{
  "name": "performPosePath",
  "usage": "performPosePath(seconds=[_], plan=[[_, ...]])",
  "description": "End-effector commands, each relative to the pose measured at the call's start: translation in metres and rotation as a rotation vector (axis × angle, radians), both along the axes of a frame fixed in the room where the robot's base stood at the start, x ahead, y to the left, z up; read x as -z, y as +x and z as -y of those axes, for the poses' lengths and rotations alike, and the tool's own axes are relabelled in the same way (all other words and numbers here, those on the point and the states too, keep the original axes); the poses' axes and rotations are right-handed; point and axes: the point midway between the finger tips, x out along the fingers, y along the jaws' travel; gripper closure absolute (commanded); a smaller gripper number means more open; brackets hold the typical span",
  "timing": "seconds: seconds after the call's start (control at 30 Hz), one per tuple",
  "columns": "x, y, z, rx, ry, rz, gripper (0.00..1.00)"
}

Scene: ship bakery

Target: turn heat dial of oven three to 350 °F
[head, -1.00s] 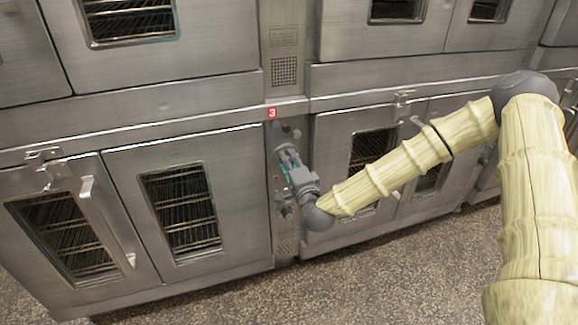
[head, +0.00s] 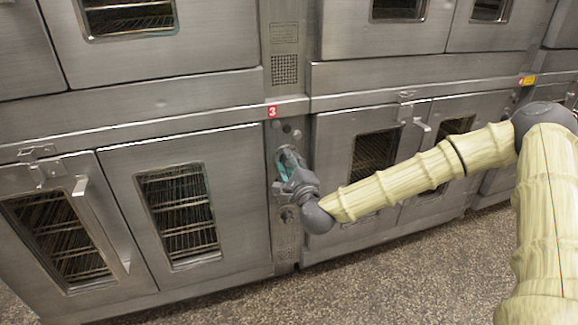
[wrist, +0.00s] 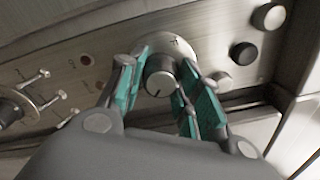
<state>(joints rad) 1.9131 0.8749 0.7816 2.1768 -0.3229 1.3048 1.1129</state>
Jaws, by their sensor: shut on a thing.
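The heat dial (wrist: 160,76) shows in the wrist view as a round knob with a dark face and a small pointer line, set on a silver disc (wrist: 176,48). The markings on the disc are too small to read. The two teal pads of my gripper (wrist: 158,88) are on either side of the knob, shut on it. In the head view my gripper (head: 284,160) is against the narrow control panel (head: 286,245) of oven three, below the red "3" label (head: 272,112), and hides the dial there.
Several round buttons (wrist: 243,53) sit beside the dial in the wrist view, and another disc-backed control (wrist: 12,108) is at the left. Oven doors (head: 185,200) with protruding handles (head: 100,220) flank the panel. Speckled floor (head: 350,270) lies clear in front.

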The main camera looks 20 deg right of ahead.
Motion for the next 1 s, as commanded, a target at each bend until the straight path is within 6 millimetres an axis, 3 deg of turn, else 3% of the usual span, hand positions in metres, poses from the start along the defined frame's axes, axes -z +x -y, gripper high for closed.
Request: performPosePath(seconds=[0.47,0.5,0.6,1.0], plan=[[-0.0037,0.0025,0.0028,0.007,0.012,0.007,0.90],[-0.0037,0.0025,0.0028,0.007,0.012,0.007,0.59],[-0.0032,0.0022,0.0024,0.005,0.011,0.006,0.45],[-0.0006,-0.0049,0.0007,0.002,0.012,0.001,0.45]])
